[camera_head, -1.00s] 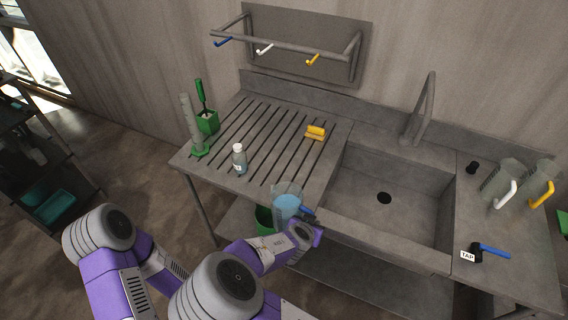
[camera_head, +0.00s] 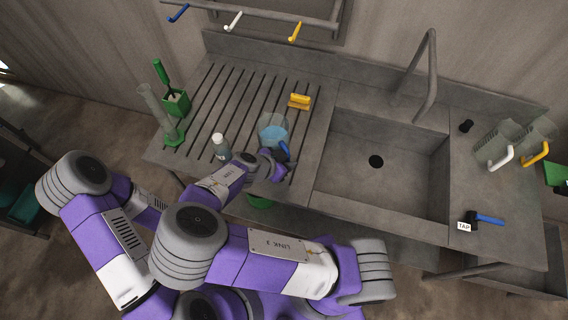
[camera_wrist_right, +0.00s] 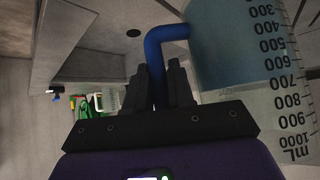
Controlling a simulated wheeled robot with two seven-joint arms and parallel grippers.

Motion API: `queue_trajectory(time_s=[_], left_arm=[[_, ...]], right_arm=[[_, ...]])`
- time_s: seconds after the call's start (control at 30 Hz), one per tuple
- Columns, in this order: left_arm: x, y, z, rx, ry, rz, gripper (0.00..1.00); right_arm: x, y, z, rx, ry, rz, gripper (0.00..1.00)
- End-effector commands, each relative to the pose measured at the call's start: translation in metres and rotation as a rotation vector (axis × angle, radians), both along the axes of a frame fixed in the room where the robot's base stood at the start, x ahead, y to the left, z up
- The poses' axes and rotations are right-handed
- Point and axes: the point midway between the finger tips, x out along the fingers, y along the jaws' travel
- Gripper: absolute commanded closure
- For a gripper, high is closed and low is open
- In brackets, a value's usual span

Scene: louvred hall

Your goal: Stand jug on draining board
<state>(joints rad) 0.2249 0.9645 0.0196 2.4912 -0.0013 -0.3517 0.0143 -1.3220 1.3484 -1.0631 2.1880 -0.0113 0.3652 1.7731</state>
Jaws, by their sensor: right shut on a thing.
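The jug (camera_head: 272,126) is clear, with bluish contents and a blue handle. My right gripper (camera_head: 278,165) is shut on that handle. The jug shows over the front right part of the grooved draining board (camera_head: 190,143); I cannot tell whether its base touches the board. In the right wrist view the blue handle (camera_wrist_right: 154,62) runs between the dark fingers (camera_wrist_right: 160,88), and the jug wall with its mL scale (camera_wrist_right: 285,90) fills the right side. My left gripper is not in view.
Right lie the sink (camera_head: 345,150), tap spout (camera_head: 431,75), two clear jugs with white (camera_head: 500,159) and yellow (camera_head: 535,154) handles, and a blue-handled tap lever (camera_head: 487,219).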

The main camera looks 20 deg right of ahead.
Motion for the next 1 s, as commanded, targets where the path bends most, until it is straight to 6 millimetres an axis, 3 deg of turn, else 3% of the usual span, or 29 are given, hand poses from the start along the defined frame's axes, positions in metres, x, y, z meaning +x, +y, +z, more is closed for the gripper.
queue_trajectory(time_s=[0.5, 0.7, 0.73, 0.8, 0.9, 1.0], left_arm=[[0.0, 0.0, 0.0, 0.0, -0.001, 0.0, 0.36], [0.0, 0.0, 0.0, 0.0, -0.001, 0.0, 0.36], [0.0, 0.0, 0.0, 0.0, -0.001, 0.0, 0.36], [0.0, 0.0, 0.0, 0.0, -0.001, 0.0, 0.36], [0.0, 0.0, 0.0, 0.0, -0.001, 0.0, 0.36], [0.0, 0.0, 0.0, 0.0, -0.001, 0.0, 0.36]], right_arm=[[0.001, -0.001, -0.05, 0.0, -0.003, 0.0, 1.0], [0.001, 0.0, -0.051, 0.002, -0.003, 0.002, 1.0], [0.0, 0.0, -0.052, 0.002, 0.001, 0.003, 0.74], [0.0, 0.0, -0.052, 0.001, 0.0, 0.003, 0.64], [0.0, 0.0, -0.052, 0.001, 0.0, 0.003, 0.52], [0.001, 0.0, -0.052, 0.001, 0.0, 0.002, 0.52]])
